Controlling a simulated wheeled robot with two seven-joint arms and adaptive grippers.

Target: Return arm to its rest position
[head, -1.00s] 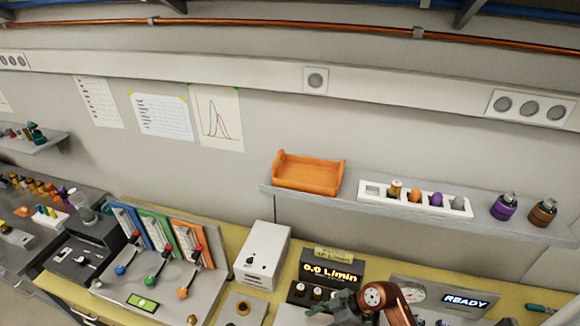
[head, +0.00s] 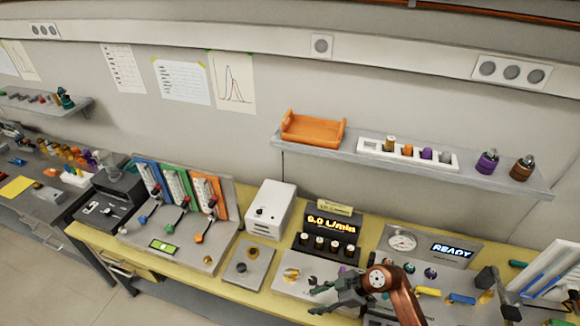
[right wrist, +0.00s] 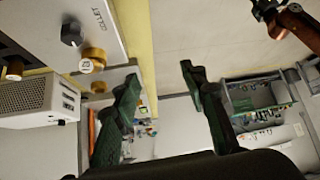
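My right gripper (head: 318,298) is dark green and grey, on my copper-coloured right arm. It is above the front edge of the yellow bench (head: 232,276), beside a pale panel with brass knobs (head: 290,287). In the right wrist view its two fingers (right wrist: 159,74) are spread apart with nothing between them. In that view a copper-coloured arm part of mine shows at the upper right.
Close by stand a flow display (head: 332,228), a white box (head: 270,209) and a READY panel with a gauge (head: 424,240). A lever panel (head: 180,240) is further left. The wall shelf (head: 410,166) holds an orange tray (head: 312,129), a white rack (head: 372,149) and bottles.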

